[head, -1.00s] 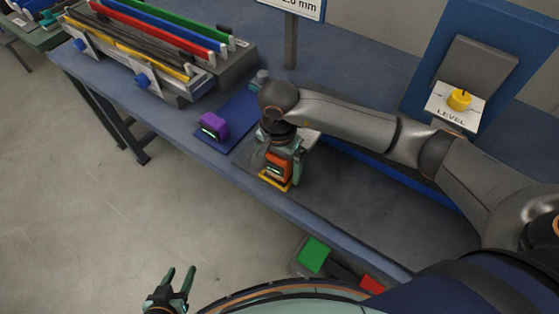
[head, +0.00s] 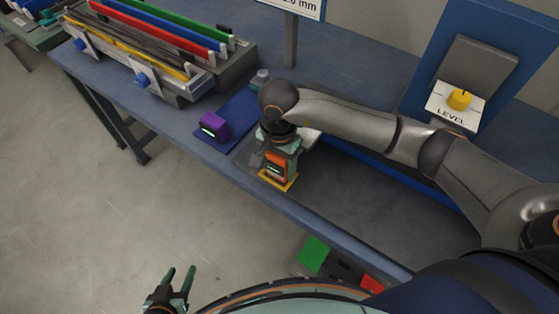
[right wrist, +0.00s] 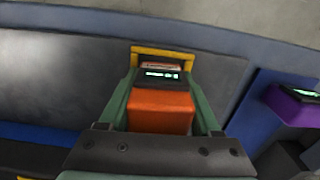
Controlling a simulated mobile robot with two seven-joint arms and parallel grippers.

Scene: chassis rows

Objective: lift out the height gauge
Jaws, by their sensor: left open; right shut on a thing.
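An orange block with a small lit display (head: 277,166) is at the front edge of the bench; I take it to be the height gauge, though no label shows. In the right wrist view the orange block (right wrist: 160,108) lies between the green fingers of my right gripper (right wrist: 163,95), which is shut on it. A yellow frame (right wrist: 162,53) shows at its far end. In the head view my right gripper (head: 280,156) points down onto it, partly hiding it. My left gripper (head: 180,276) is open and empty over the floor, away from the bench.
A purple block with a lit display (head: 214,124) stands on a blue mat (head: 236,108) left of my right gripper. A rack (head: 190,88) of coloured bars is at the back left. A LEVEL plate with a yellow knob (head: 459,99) is at right. Bench (head: 360,195) is clear right of the gripper.

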